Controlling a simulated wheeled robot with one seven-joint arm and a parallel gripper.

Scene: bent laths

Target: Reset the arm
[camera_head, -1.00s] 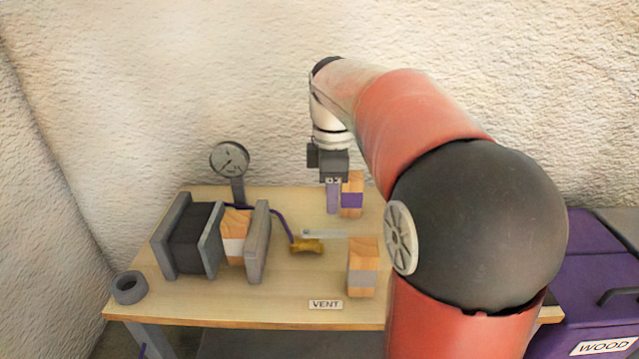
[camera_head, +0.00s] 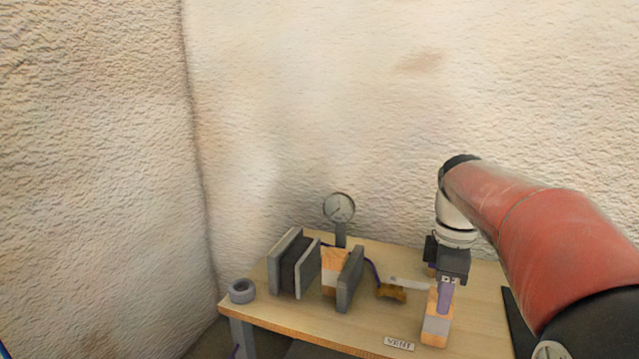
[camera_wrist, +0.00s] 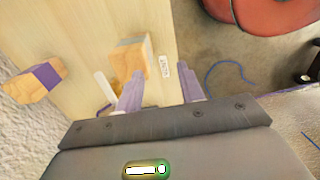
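My gripper (camera_head: 445,300) hangs from my arm over the right part of the table, pointing down. In the wrist view its two purple fingers (camera_wrist: 161,92) stand apart with nothing between them, so it is open and empty. In the head view it overlaps a wooden block with a grey band (camera_head: 436,328). The wrist view shows this block (camera_wrist: 128,60) beyond the fingers, apart from them. A wooden block with a purple band (camera_wrist: 36,82) lies to the left there; in the head view it is mostly hidden behind my gripper.
The table (camera_head: 300,318) also holds a grey press-like fixture with a wooden block (camera_head: 332,272) in it, a gauge (camera_head: 339,210), a grey ring (camera_head: 242,291), a brass valve with a pale lever (camera_head: 392,292) and a VENT label (camera_head: 399,344). Rough walls stand behind and left.

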